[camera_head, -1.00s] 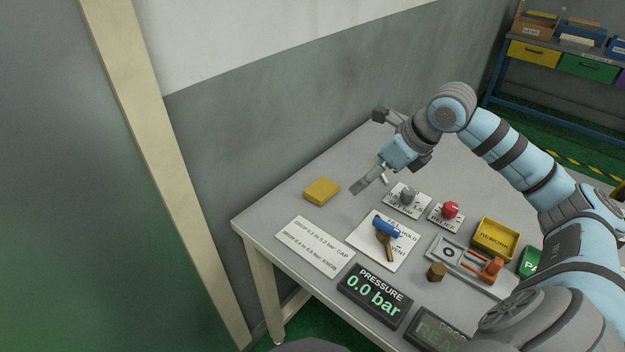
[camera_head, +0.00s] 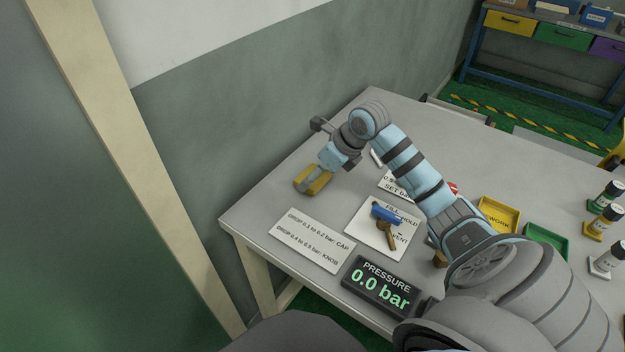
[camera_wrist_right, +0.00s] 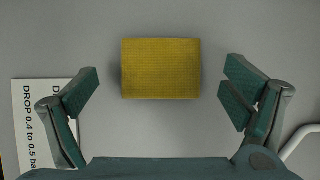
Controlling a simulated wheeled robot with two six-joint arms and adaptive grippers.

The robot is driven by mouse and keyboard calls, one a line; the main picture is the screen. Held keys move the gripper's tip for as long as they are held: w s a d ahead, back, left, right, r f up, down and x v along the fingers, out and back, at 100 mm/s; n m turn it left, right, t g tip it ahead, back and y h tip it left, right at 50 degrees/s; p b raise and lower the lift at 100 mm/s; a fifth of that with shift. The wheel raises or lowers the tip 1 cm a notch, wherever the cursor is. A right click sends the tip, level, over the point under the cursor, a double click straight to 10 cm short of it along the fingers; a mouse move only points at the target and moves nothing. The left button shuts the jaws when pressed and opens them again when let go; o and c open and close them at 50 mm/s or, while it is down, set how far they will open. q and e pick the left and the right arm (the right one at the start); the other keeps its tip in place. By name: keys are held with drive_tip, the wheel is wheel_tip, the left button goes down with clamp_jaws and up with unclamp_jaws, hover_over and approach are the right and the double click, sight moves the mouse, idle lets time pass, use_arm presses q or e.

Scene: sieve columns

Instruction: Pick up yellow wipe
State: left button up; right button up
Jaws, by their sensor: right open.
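The yellow wipe (camera_head: 313,181) lies flat on the grey table near its far left edge, partly covered by my gripper in the head view. In the right wrist view the wipe (camera_wrist_right: 161,68) is a whole yellow rectangle, centred between the fingers and a little ahead of them. My right gripper (camera_wrist_right: 157,100) is open, with one finger on each side of the wipe and clear gaps to both. In the head view the right gripper (camera_head: 314,180) is over the wipe. I cannot tell its exact height above the table. My left gripper is not in view.
A white instruction card (camera_head: 311,240) lies in front of the wipe. A yellow tray (camera_head: 498,215) and green tray (camera_head: 546,242) stand farther right. A wall is behind.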

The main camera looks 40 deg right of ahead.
drive_tip(key=shift+w+a+f, duration=0.1)
drive_tip(key=shift+w+f, duration=0.2)
drive_tip(key=shift+f, duration=0.3)
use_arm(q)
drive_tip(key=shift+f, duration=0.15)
use_arm(e)
drive_tip(key=c, duration=0.9)
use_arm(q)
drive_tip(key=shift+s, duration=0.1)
use_arm(e)
wheel_tip(320, 180, up, 20)
drive_tip(key=p, duration=0.4)
drive_tip(key=shift+r+p, duration=0.1)
drive_tip(key=shift+p, duration=0.3)
drive_tip(key=shift+o, duration=0.9)
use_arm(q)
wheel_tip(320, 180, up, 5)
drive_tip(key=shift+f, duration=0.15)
use_arm(e)
drive_tip(key=c, duration=0.4)
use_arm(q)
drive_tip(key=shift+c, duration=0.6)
